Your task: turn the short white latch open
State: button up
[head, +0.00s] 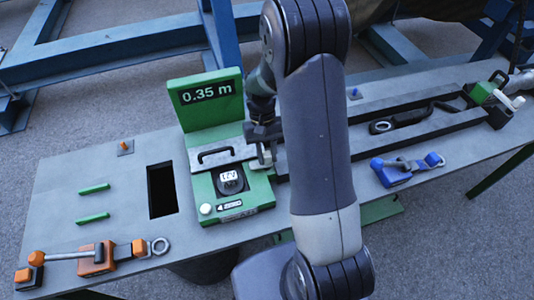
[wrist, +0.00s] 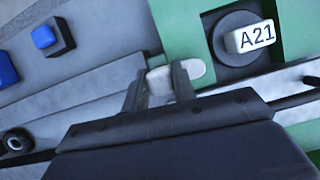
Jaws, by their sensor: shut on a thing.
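The short white latch (wrist: 160,80) shows in the wrist view as a small pale bar with a rounded end. It lies at the edge of the green unit (wrist: 180,25), and its rounded end reaches onto the green. My gripper (wrist: 158,84) is shut on the latch, with one dark finger on each side of it. In the head view my gripper (head: 263,157) is at the right edge of the green unit (head: 243,196), and my arm and fingers mostly hide the latch there.
The green unit has a display (head: 207,92) reading 0.35 m, a black-handled metal bar (head: 222,155), a knob (head: 229,178) labelled A21 and a white button (head: 206,209). A blue clamp (head: 393,174) lies right, an orange clamp (head: 96,258) left. A rectangular opening (head: 161,190) is in the bench.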

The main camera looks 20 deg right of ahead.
jog(key=shift+n, duration=0.4)
jog(key=o, duration=1)
jog(key=shift+r, duration=0.1)
jog(key=b+v, duration=0.1)
jog(key=v, duration=0.9)
jog(key=shift+w+a+r, duration=0.1)
jog(key=shift+a+r, duration=0.05)
jog(key=shift+r, duration=0.2)
jog(key=p+x, duration=0.1)
jog(key=x, duration=1)
jog(key=shift+w+m, duration=0.1)
jog(key=shift+m, duration=0.2)
